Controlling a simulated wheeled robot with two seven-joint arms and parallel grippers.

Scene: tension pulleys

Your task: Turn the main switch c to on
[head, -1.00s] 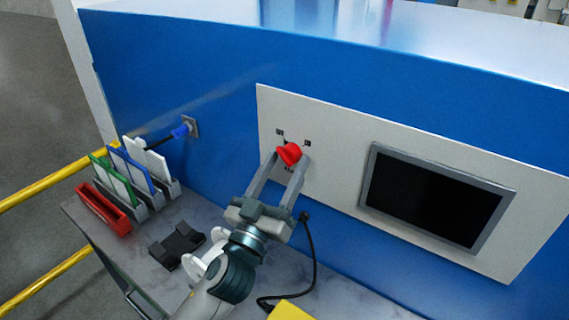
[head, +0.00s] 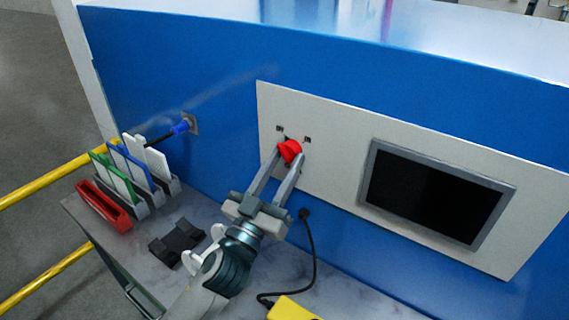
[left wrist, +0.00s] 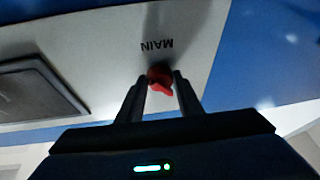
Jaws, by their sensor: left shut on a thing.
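The main switch is a red knob (head: 290,150) on the white panel (head: 345,125) of the blue cabinet. In the left wrist view the red knob (left wrist: 160,77) sits beside the label MAIN, which appears upside down. My left gripper (head: 289,158) reaches up to the panel with its two fingers on either side of the knob, shut on it. The fingers (left wrist: 160,84) flank the knob in the left wrist view too. Small dark marks show on the panel above the knob; their text is too small to read. My right gripper is not in view.
A dark screen (head: 435,195) is to the right on the panel. A blue plug (head: 181,127) is in the cabinet wall at left. A rack of cards (head: 140,170), a red tray (head: 104,207) and a black holder (head: 177,244) stand on the marbled table. A yellow device (head: 292,308) with a black cable lies in front.

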